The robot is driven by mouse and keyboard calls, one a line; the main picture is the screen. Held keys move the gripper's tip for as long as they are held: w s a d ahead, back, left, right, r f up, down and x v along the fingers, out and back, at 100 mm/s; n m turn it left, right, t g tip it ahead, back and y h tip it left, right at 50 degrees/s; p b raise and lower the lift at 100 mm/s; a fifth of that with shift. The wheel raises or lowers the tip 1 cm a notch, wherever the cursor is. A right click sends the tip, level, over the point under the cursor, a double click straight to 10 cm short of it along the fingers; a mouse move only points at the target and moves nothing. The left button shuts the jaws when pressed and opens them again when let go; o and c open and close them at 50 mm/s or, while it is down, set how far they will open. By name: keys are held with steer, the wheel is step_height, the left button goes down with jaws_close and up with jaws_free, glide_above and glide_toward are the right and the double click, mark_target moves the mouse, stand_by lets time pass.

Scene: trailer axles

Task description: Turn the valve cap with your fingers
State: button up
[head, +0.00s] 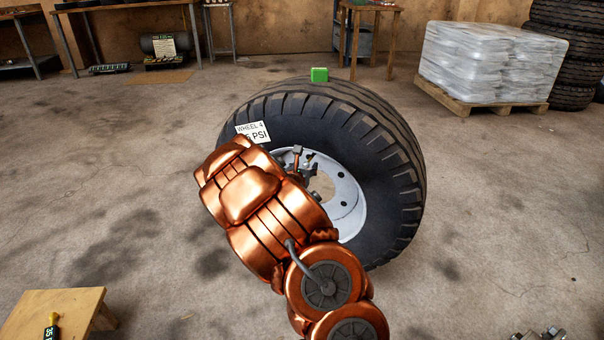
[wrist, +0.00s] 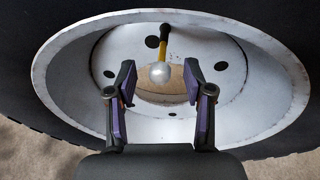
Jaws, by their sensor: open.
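A large black tyre (head: 395,190) stands upright on the floor with a white rim (head: 348,195), which also fills the wrist view (wrist: 75,75). In the wrist view a yellow valve stem (wrist: 163,48) with a black base reaches out from the rim's upper part. A round silvery cap (wrist: 159,72) is at its near end. My gripper (wrist: 159,82) is open, its purple-padded fingers on either side of the cap in the picture. Contact is not visible, and I cannot tell whether the tips reach its depth. In the head view my arm hides part of the rim and gripper (head: 302,172).
A green block (head: 319,75) sits on top of the tyre, and a sign reading "WHEEL 4" and "PSI" (head: 252,131) is on its upper left. A wooden table (head: 75,310) is at lower left. A wrapped pallet (head: 490,60) stands back right.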

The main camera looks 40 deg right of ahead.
steer(key=shift+x, duration=0.75)
jaws_close()
steer(key=c, duration=0.6)
jaws_free()
steer(key=shift+c, duration=0.2)
jaws_close()
